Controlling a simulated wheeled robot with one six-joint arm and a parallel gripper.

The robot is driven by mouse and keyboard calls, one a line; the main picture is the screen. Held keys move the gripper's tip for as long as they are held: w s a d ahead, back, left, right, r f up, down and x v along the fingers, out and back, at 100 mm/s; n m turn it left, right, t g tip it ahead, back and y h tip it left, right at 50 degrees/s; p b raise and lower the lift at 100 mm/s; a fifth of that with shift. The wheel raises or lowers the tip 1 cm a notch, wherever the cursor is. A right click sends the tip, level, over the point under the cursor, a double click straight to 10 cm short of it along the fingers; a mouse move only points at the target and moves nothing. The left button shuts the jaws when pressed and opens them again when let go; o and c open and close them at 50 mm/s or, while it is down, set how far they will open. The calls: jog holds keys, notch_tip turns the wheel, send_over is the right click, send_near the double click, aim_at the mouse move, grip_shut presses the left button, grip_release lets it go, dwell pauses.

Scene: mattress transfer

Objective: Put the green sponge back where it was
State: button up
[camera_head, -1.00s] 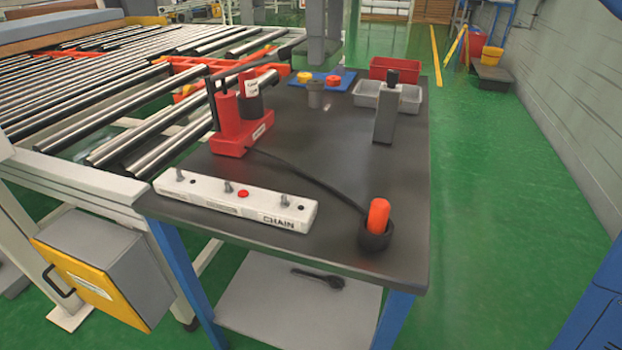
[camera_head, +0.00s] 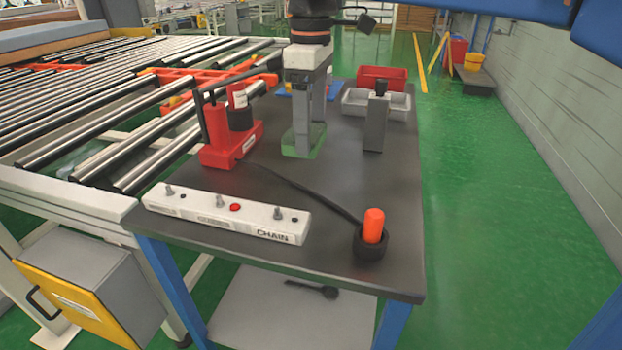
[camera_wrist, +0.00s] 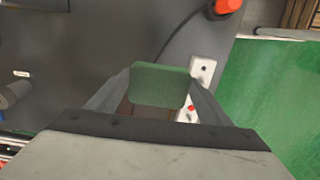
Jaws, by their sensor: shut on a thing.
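My gripper (camera_head: 304,148) points down over the middle of the dark table (camera_head: 330,180). It is shut on the green sponge (camera_head: 317,140), which sits between the fingertips, low over the tabletop. I cannot tell whether the sponge touches the table. In the wrist view the sponge (camera_wrist: 160,85) is a dull green block between the two fingers (camera_wrist: 155,100). No marked place for the sponge is clear in these frames.
A red tool (camera_head: 228,150) stands left of my gripper and a grey block (camera_head: 376,125) stands right. Behind are a red bin (camera_head: 383,75) and a grey tray (camera_head: 398,105). A white CHAIN strip (camera_head: 225,215) and an orange-topped holder (camera_head: 372,240) are in front, with a cable.

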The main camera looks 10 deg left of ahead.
notch_tip(320, 180, down, 12)
jog(key=shift+f, duration=0.25)
dwell(0.3)
jog(key=o, duration=1)
jog(key=shift+f, duration=0.1)
jog(key=shift+r, duration=3.9)
jog(key=shift+s, duration=0.1)
